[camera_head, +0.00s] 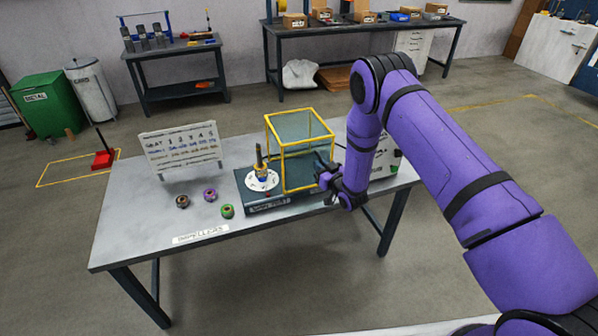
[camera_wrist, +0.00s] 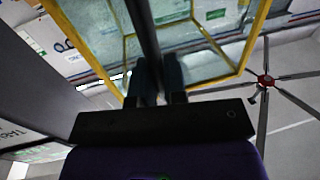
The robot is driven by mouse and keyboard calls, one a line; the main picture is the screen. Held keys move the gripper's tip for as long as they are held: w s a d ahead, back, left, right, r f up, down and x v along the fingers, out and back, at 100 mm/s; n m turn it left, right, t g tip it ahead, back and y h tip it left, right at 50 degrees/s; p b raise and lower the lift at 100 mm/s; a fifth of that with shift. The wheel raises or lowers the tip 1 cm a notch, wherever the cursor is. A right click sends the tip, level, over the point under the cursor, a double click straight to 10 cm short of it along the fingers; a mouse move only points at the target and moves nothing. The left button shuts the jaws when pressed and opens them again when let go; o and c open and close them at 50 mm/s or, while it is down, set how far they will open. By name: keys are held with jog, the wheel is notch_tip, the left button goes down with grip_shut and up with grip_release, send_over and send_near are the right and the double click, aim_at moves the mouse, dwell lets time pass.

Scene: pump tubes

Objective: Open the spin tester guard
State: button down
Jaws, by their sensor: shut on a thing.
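The spin tester (camera_head: 264,203) is a dark box on the grey workbench, with a white round disc (camera_head: 262,181) and an upright part on its top left. Its guard (camera_head: 299,140) is a yellow-framed clear box. The guard stands over the right part of the tester, and the disc is outside it to the left. My gripper (camera_head: 323,177) is at the guard's right front side. In the wrist view, my gripper (camera_wrist: 158,82) is shut on a dark bar of the guard, with the yellow frame (camera_wrist: 85,45) and clear panels beyond. The exact contact is partly hidden.
A white board (camera_head: 181,147) with rows of text stands at the back left of the workbench (camera_head: 135,225). Several small coloured rings (camera_head: 210,194) lie left of the tester. A light box (camera_head: 384,157) stands to the right, behind my arm. The bench's front left is clear.

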jog(key=w+d, duration=0.2)
jog(key=d, duration=0.5)
jog(key=c, duration=1.2)
grip_release()
jog(key=v, duration=1)
jog(key=shift+s+d, duration=0.2)
jog(key=shift+s, duration=0.15)
